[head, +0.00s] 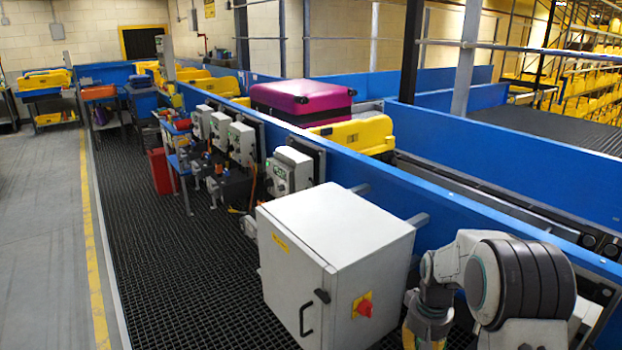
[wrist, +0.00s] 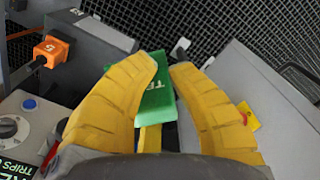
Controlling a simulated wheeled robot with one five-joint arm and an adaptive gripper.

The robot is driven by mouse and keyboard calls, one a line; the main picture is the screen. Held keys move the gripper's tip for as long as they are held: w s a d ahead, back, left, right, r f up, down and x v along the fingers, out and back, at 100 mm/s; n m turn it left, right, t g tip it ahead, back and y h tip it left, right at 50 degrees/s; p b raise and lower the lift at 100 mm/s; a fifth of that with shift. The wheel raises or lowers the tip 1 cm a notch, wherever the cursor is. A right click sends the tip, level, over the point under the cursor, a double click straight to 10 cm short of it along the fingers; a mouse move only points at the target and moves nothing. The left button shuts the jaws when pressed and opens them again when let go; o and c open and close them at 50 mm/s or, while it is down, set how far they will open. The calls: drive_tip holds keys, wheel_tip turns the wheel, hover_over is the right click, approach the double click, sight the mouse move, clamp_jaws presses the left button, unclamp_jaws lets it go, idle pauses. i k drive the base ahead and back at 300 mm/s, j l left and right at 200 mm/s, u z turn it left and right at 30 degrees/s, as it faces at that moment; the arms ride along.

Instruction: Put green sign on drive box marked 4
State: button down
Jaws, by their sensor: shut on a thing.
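The green sign (wrist: 157,88), with white letters starting "TE", is between the yellow fingers of my gripper (wrist: 168,66) in the wrist view. My gripper is shut on it. Part of the sign is hidden behind the left finger. In the head view only yellow parts of my gripper show at the bottom edge. Light grey drive boxes with green displays stand in a row along the blue conveyor wall, the nearest one (head: 291,168) just beyond the big cabinet. Their numbers are too small to read, so I cannot tell which is 4.
A large grey cabinet (head: 325,235) with a red-and-yellow switch (head: 363,306) stands left of my arm; it also shows in the wrist view (wrist: 215,110). An orange plug (wrist: 52,50) is at upper left there, above a control box with a blue button (wrist: 30,104). Black grating floor (head: 165,260) is clear.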

sight(294, 154)
drive_tip(key=u, duration=0.7)
drive_tip(key=i+j+u, duration=0.1)
drive_tip(key=i+u, duration=0.4)
drive_tip(key=u, duration=0.15)
drive_tip(key=i+j, duration=0.1)
drive_tip(key=i, duration=4.35)
drive_tip(key=i+z, duration=0.2)
drive_tip(key=z, duration=0.25)
drive_tip(key=i+j+z, duration=0.1)
drive_tip(key=z, duration=0.3)
